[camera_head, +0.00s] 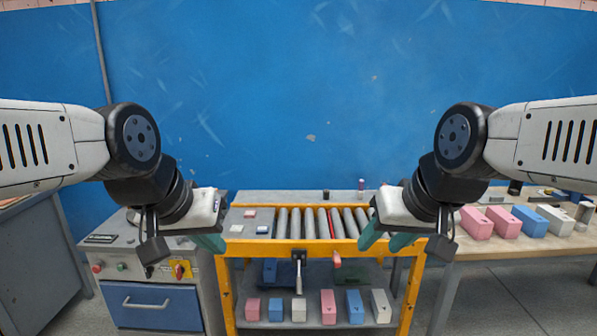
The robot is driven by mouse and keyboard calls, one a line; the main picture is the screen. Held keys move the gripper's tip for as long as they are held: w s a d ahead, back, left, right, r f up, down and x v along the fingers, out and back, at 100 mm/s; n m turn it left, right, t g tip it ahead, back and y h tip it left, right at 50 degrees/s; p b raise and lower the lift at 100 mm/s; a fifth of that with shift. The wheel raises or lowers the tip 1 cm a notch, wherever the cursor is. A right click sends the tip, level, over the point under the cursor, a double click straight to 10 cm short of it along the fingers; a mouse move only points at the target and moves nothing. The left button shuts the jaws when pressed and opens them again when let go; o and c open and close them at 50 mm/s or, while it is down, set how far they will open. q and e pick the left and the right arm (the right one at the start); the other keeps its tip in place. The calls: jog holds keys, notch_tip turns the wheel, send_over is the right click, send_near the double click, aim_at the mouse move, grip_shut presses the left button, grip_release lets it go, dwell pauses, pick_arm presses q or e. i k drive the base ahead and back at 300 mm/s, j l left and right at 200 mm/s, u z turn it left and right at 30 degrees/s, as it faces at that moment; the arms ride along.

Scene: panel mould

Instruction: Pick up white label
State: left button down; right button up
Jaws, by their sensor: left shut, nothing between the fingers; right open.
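A small flat white piece (237,228), probably the white label, lies on the grey surface at the left end of the roller table. A small pink piece (250,213) and a small blue piece (262,230) lie near it. My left gripper (212,243) has teal fingers, shut and empty, just left of the white piece in the picture. My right gripper (385,241) is open and empty at the right end of the rollers. Neither gripper appears to touch the pieces.
The roller table (290,245) has a yellow frame and a lower shelf with several coloured blocks. A control cabinet (150,290) stands at left. A wooden bench (500,245) at right carries several pink, blue and white blocks. A blue wall closes the back.

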aim_at(234, 229)
jog(key=i+j+u, duration=0.25)
jog(key=i+j, duration=0.3)
jog(key=i+j+u, duration=0.3)
jog(key=i+j, duration=0.15)
jog(key=i, duration=0.25)
